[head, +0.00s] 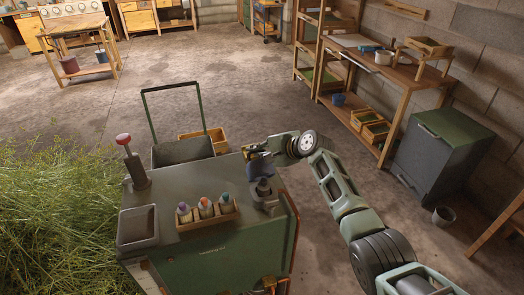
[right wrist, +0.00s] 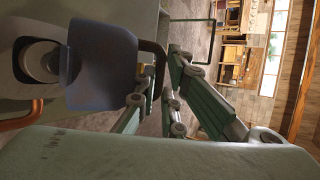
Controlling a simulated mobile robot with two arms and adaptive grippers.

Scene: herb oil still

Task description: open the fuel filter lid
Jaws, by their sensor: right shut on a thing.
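The fuel filter (head: 265,190) is a small grey cup near the right edge of the green machine's top. Its blue-grey lid (head: 261,168) is tilted up at the back of the cup. In the right wrist view the lid (right wrist: 98,68) stands up beside the round filter mouth (right wrist: 40,62), which is partly in view. A dark looped handle (right wrist: 160,62) sticks out from the lid. My right gripper (head: 256,152) is at the lid's far side, shut on the handle; the exact contact is partly hidden. My left gripper is not in view.
On the machine's top (head: 236,172) stand a rack of several bottles (head: 207,213), a red-knobbed lever (head: 131,158) and a grey tray (head: 138,226). Cut herbs (head: 60,205) lie at left. A workbench (head: 385,70) and dark green cabinet (head: 440,150) stand at right.

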